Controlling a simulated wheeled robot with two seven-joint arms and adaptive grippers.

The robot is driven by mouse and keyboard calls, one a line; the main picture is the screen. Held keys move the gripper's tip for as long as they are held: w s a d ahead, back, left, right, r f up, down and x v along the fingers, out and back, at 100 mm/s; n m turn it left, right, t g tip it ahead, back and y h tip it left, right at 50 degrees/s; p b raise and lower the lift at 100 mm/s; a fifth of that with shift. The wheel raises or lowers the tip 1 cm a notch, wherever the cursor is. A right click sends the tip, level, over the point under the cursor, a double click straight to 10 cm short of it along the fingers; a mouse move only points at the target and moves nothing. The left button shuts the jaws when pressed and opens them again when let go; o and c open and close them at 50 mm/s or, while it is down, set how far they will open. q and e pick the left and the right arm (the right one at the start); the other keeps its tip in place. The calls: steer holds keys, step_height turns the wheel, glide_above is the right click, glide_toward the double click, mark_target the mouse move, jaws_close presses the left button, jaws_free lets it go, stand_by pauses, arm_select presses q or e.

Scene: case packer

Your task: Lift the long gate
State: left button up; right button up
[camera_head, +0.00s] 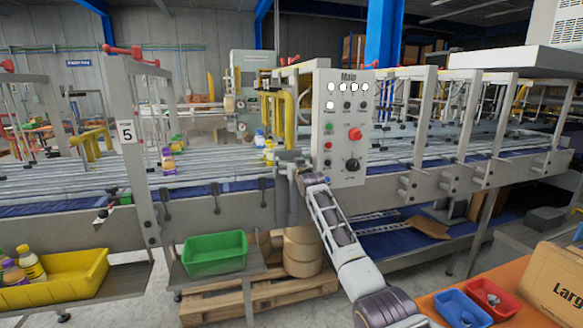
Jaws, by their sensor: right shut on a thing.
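My right arm reaches up from the bottom right to the front edge of the conveyor line. Its dark right gripper (289,158) is at that edge, just left of the control panel, and is shut on a part of the long gate. The fingertips and the held part are small and mostly hidden, so I cannot make out the grip closely. The gate's outline does not stand out clearly from the grey rails and frames of the line. My left gripper is not in view.
The control panel (342,125) stands right beside the gripper. A green bin (215,254) and a yellow bin (75,283) with bottles are in front at left. Cardboard rolls (301,250) sit below the line.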

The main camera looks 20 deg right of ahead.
steer(key=shift+d+r, duration=0.1)
steer(key=shift+r, duration=0.7)
steer(key=o, duration=1.2)
steer(key=shift+c, duration=0.2)
steer(key=shift+w+f, duration=0.15)
steer(key=shift+f, duration=0.05)
steer(key=shift+s, duration=0.8)
steer(key=s+f, duration=0.1)
steer(key=s, duration=0.9)
steer(key=shift+s+d, duration=0.15)
steer(key=shift+s, duration=0.2)
steer(key=shift+f, duration=0.15)
